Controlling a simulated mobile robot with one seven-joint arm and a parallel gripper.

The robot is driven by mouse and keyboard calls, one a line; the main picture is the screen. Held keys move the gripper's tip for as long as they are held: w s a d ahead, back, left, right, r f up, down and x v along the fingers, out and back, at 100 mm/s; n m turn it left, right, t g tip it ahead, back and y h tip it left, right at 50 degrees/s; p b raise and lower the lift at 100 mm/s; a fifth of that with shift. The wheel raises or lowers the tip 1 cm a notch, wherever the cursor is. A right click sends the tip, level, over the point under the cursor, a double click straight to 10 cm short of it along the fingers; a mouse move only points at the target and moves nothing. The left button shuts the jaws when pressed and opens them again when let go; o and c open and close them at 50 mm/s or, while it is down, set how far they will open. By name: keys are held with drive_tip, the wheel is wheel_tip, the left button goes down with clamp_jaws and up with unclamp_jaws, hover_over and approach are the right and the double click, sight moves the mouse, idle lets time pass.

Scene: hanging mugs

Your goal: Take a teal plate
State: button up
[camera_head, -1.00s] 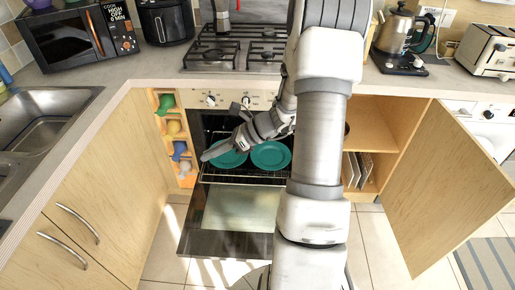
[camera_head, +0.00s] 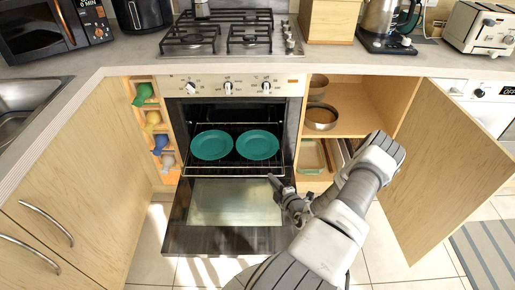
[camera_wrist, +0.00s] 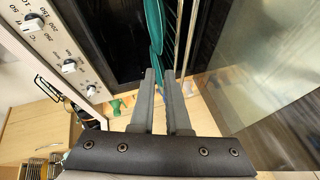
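Two teal plates lie side by side on the oven rack, a left plate (camera_head: 211,145) and a right plate (camera_head: 257,145). My gripper (camera_head: 274,180) is just in front of the rack's front edge, to the lower right of the right plate and apart from it in the head view. In the wrist view a teal plate (camera_wrist: 154,22) shows nearly edge-on beyond the fingertips. My gripper (camera_wrist: 160,76) is open there, with a narrow empty gap between its fingers.
The oven door (camera_head: 232,203) hangs open below the rack (camera_head: 190,171). An open cabinet at right holds bowls (camera_head: 320,117), and its door (camera_head: 445,170) sticks out. Colored mugs (camera_head: 152,120) hang in the shelf left of the oven.

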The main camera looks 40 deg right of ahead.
drive_tip(key=b, duration=0.3)
approach(253, 163)
drive_tip(key=w+d+r, duration=0.1)
drive_tip(key=w, duration=0.3)
drive_tip(key=b+x, duration=0.2)
drive_tip(key=x, duration=0.2)
drive_tip(key=shift+w+r, duration=0.1)
drive_tip(key=shift+w, duration=0.3)
drive_tip(key=shift+w+d, duration=0.15)
drive_tip(key=shift+w, duration=0.25)
clamp_jaws()
idle(0.3)
drive_tip(key=shift+r, duration=0.2)
